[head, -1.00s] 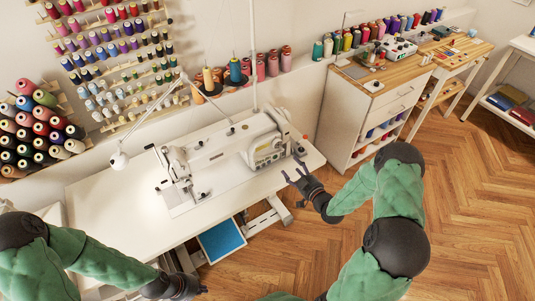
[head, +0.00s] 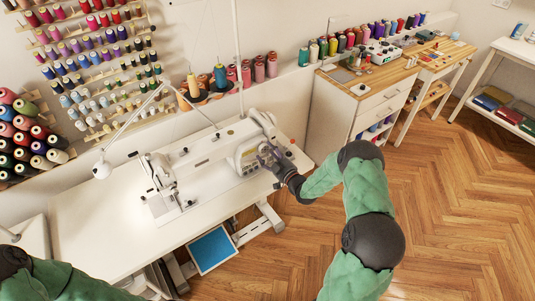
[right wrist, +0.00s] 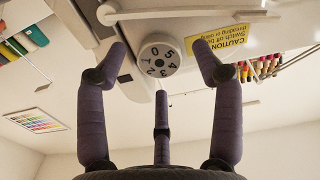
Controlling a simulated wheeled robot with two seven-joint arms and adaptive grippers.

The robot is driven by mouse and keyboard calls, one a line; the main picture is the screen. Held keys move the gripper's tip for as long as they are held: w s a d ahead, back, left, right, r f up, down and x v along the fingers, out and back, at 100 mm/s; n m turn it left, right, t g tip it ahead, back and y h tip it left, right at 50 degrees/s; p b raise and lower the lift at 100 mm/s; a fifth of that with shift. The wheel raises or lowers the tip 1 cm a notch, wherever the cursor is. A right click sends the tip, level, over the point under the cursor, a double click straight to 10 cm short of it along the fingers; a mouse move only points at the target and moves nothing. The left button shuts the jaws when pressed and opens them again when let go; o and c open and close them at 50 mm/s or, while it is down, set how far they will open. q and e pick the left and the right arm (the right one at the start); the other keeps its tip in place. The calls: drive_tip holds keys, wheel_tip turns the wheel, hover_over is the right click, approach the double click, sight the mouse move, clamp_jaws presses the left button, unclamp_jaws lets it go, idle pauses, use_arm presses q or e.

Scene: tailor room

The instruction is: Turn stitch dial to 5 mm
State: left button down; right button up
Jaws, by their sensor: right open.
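The sewing machine (head: 210,152) stands on a white table. Its round grey stitch dial (right wrist: 159,55) shows numbers 0 to 5 in the right wrist view, with the digits upside down. My right gripper (head: 268,157) is at the right end of the machine, in front of the dial. In the right wrist view my right gripper (right wrist: 160,72) is open, with one finger on each side of the dial and a third below it. I see no clear contact with the dial. My left arm shows at the bottom left; its gripper is out of view.
A yellow caution label (right wrist: 222,36) is right of the dial, close to one finger. Thread cones (head: 259,68) stand behind the machine. A wooden-topped cabinet (head: 358,98) stands to the right. The floor in front is clear.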

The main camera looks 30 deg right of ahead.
drive_tip(key=shift+w, duration=0.4)
drive_tip(key=c, duration=1.1)
drive_tip(key=shift+c, duration=0.2)
